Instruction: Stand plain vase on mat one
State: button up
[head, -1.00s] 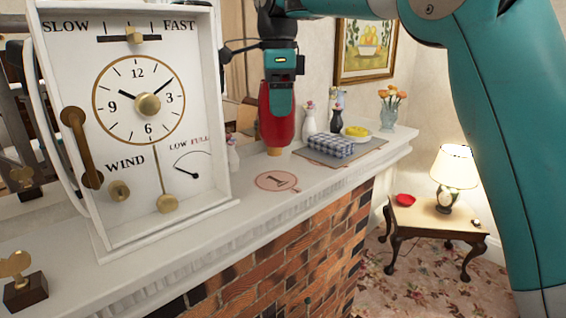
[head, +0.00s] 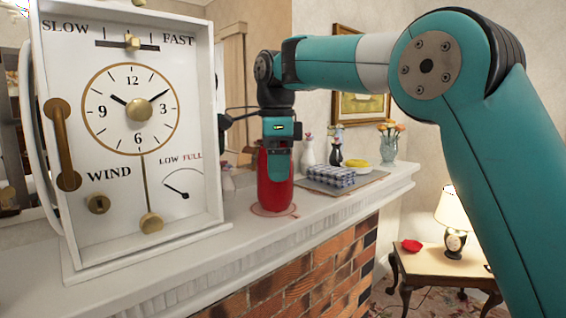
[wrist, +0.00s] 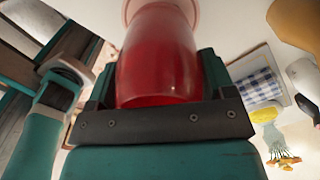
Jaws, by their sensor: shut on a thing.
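The plain vase (head: 275,188) is glossy red and upright in the head view. It also shows in the wrist view (wrist: 158,60) between the jaws. My gripper (head: 278,158) comes down from above and is shut on the vase's upper part. Mat one (head: 257,211) is a flat pinkish disc on the white mantel, right of the clock. The vase's lower end is over the mat, at or very near its surface; I cannot tell if it touches. The vase hides most of the mat and its mark.
The large white clock box (head: 135,140) stands close on the left. The mantel's front edge is near.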

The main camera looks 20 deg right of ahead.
jog(key=shift+f, duration=0.15)
jog(key=o, duration=1.1)
notch_tip(320, 180, up, 12)
jog(key=p, duration=1.2)
jog(key=shift+r, duration=0.2)
